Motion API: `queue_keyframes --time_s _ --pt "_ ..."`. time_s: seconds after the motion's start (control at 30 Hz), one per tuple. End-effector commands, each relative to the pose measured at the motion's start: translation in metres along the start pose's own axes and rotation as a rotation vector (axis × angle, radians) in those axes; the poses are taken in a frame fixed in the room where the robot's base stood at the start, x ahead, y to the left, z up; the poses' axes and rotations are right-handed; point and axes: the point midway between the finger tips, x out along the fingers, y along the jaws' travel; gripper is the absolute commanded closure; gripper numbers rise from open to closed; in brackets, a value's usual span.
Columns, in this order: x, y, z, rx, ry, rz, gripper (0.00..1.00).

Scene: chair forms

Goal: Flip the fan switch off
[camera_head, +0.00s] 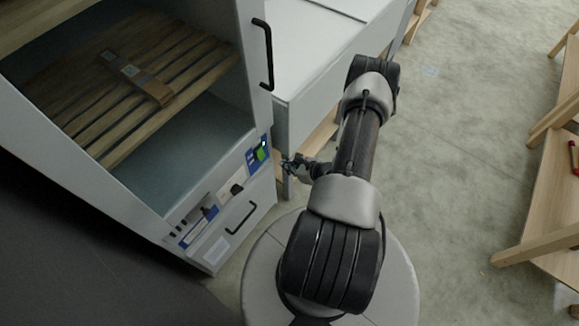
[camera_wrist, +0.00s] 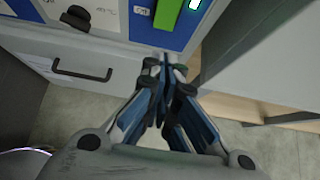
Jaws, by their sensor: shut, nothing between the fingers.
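A green switch (camera_head: 260,154) sits on a blue panel at the right end of the white cabinet's control strip. A small lit indicator (camera_head: 263,143) is just above it. In the wrist view the green switch (camera_wrist: 167,14) is at the top, cut off by the frame edge, with the lit indicator (camera_wrist: 195,3) to its right. I cannot read a fan label. My gripper (camera_head: 288,164) is shut and empty, to the right of the panel. In the wrist view its fingertips (camera_wrist: 165,64) are just below the switch; I cannot tell whether they touch the panel.
A black knob (camera_head: 236,188) is left of the switch, above a drawer with a black handle (camera_head: 240,217). The open cabinet holds a slatted wooden rack (camera_head: 95,118). A grey-white counter (camera_head: 310,50) stands right of the cabinet. Wooden frames (camera_head: 540,140) stand far right; floor between is clear.

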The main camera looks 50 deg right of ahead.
Motion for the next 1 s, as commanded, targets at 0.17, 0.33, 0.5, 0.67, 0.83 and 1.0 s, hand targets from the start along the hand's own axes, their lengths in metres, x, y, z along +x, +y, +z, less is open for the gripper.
queue_keyframes --time_s 0.17,0.33,0.5,0.67,0.83,1.0 --pt "0.043 0.002 -0.002 -0.003 0.000 0.004 1.00" --pt "0.073 0.001 0.005 -0.004 -0.002 0.002 1.00" --pt "0.089 0.001 0.014 -0.002 -0.001 0.001 1.00" --pt "0.094 0.001 0.018 0.001 0.000 0.001 1.00" --pt "0.094 0.000 0.018 0.002 0.000 0.000 1.00" --pt "0.095 0.000 0.018 0.001 -0.004 0.000 1.00"
